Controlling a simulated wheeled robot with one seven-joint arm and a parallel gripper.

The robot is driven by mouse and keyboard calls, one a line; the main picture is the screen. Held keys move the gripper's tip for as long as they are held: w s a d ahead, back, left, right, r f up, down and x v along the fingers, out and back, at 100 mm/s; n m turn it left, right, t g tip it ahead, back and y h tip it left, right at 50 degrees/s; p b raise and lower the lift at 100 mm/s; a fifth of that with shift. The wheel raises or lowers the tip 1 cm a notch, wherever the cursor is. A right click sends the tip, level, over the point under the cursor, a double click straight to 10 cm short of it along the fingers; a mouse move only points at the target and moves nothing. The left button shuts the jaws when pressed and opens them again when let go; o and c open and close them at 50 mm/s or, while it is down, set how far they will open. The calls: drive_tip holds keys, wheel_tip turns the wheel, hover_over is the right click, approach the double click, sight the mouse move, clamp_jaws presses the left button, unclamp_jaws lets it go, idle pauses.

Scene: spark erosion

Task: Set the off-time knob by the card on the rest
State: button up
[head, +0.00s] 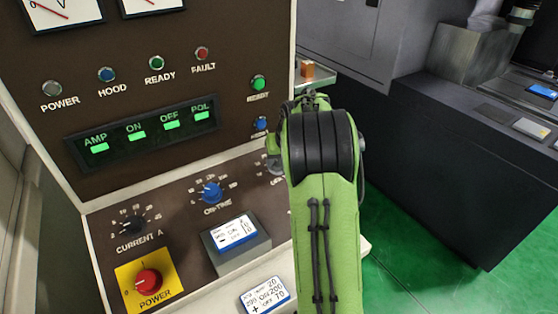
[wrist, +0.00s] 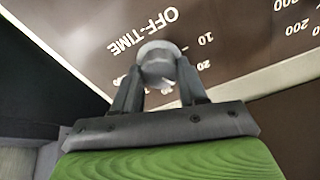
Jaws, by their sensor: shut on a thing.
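The off-time knob (wrist: 157,52) is pale grey and round. It sits on the brown panel beside the OFF-TIME print in the wrist view. My gripper (wrist: 159,72) is shut on it, one finger on each side. In the head view my green arm hides most of this knob and the gripper. The card (head: 234,232), white with a blue edge, leans on the grey rest (head: 243,258) below the blue on-time knob (head: 211,193). Its print is small and only partly legible, with an OFF line at the bottom.
A second card (head: 265,296) lies on the ledge, showing 20, 200 and OFF 70. The black current knob (head: 133,225) and red power switch (head: 148,281) are at left. A green-lit display (head: 150,133) is above. Dark cabinets stand at right.

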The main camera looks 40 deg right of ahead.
drive_tip(key=n+b, duration=0.1)
drive_tip(key=n, duration=0.5)
drive_tip(key=shift+y, duration=0.3)
drive_tip(key=n+b, duration=0.1)
drive_tip(key=n, duration=0.5)
drive_tip(key=shift+n+b, duration=0.35)
drive_tip(key=shift+n, duration=0.05)
drive_tip(key=o, duration=1.1)
drive_tip(key=shift+c, duration=0.2)
drive_tip(key=p+v, duration=0.4)
drive_tip(key=v, duration=1.1)
drive_tip(key=shift+d+r+p, duration=0.2)
drive_tip(key=shift+r+p, duration=0.1)
drive_tip(key=shift+r, duration=0.1)
